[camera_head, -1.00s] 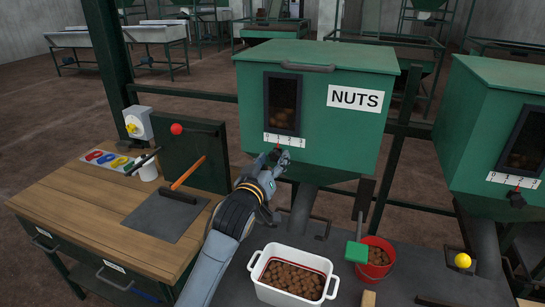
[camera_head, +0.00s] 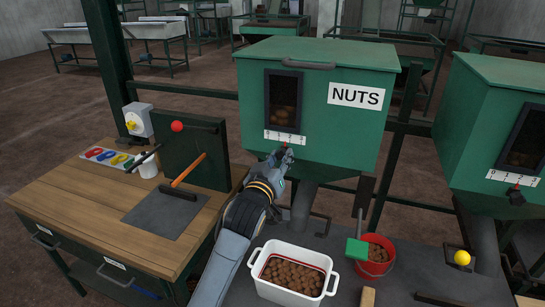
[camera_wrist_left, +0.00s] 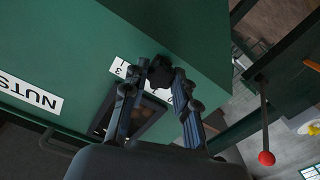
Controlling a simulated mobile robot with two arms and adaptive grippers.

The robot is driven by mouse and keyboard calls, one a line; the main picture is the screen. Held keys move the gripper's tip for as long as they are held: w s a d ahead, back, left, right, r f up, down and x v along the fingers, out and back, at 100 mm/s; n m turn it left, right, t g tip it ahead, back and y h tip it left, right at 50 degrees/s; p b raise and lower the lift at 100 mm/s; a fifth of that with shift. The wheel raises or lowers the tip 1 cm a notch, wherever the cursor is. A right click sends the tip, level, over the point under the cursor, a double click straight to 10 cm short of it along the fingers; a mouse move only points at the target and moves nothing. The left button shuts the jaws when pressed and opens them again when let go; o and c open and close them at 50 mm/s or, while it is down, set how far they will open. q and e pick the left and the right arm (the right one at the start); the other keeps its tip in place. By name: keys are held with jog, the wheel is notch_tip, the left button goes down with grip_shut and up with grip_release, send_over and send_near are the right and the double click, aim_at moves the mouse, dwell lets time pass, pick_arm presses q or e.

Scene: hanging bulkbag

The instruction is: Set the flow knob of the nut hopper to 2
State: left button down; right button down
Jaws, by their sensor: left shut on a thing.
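The green nut hopper (camera_head: 310,115) hangs in the middle of the head view, with a NUTS label (camera_head: 356,96) and a dark window showing nuts. Below the window is a white number scale (camera_head: 285,137); it shows partly in the left wrist view (camera_wrist_left: 119,68). My left gripper (camera_head: 283,156) is at the hopper's front, just under the scale. In the left wrist view its two fingers (camera_wrist_left: 161,78) are closed around the black flow knob (camera_wrist_left: 160,70). The fingers hide most of the knob, and I cannot read its setting. My right gripper is not in view.
A white tub (camera_head: 291,247) of nuts stands below the hopper, and a red bucket (camera_head: 377,270) is right of it. A wooden workbench (camera_head: 80,205) with a red-knobbed lever (camera_head: 177,127) is at left. Another green hopper (camera_head: 515,110) hangs at right.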

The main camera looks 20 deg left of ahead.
pick_arm(q)
jog(key=shift+d, duration=0.7)
jog(key=c, duration=1)
grip_release()
jog(key=shift+a, duration=0.1)
jog(key=s, duration=1.2)
jog(key=shift+a, duration=0.2)
